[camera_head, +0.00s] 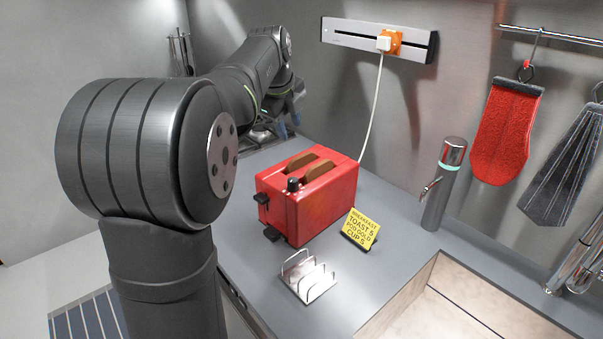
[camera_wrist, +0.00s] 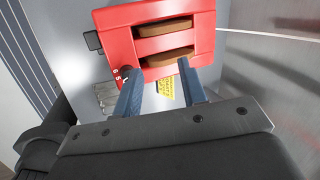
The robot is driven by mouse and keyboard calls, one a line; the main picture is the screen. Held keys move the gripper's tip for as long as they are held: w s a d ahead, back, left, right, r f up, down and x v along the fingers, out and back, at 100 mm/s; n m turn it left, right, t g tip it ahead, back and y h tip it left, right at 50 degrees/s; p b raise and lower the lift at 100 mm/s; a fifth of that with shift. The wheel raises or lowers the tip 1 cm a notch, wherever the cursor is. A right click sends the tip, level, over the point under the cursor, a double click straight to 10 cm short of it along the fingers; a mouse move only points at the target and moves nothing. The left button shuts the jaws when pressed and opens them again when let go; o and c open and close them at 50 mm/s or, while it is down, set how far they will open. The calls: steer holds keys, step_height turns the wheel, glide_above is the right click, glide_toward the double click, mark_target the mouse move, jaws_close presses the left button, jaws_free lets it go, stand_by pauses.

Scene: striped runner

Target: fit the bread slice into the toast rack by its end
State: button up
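Two brown bread slices, one nearer (camera_head: 319,170) and one farther (camera_head: 301,161), stand in the slots of the red toaster (camera_head: 322,207), their tops showing. In the wrist view the upper slice (camera_wrist: 165,28) and lower slice (camera_wrist: 165,57) show from above. The silver wire toast rack (camera_head: 309,278) stands empty on the counter in front of the toaster; part of it shows in the wrist view (camera_wrist: 106,94). My gripper (camera_head: 289,125) is up behind the toaster. Its blue fingers (camera_wrist: 156,70) are apart with nothing between them, overlapping the toaster's lower edge in the wrist view.
A yellow sign (camera_head: 361,227) stands right of the toaster. A steel tap or dispenser (camera_head: 443,185) stands by the sink (camera_head: 425,315). A white cord (camera_head: 372,115) runs from the wall socket behind the toaster. Grey counter (camera_head: 250,235) around the rack is clear.

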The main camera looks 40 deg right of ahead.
steer(key=r+n, duration=0.1)
steer(key=n, duration=0.3)
steer(key=n+g, duration=0.2)
steer(key=n, duration=1)
glide_above(302, 156)
steer(key=a, duration=0.2)
step_height(302, 156, down, 8)
steer(key=shift+x, duration=2.65)
steer(key=shift+a, duration=0.15)
jaws_close()
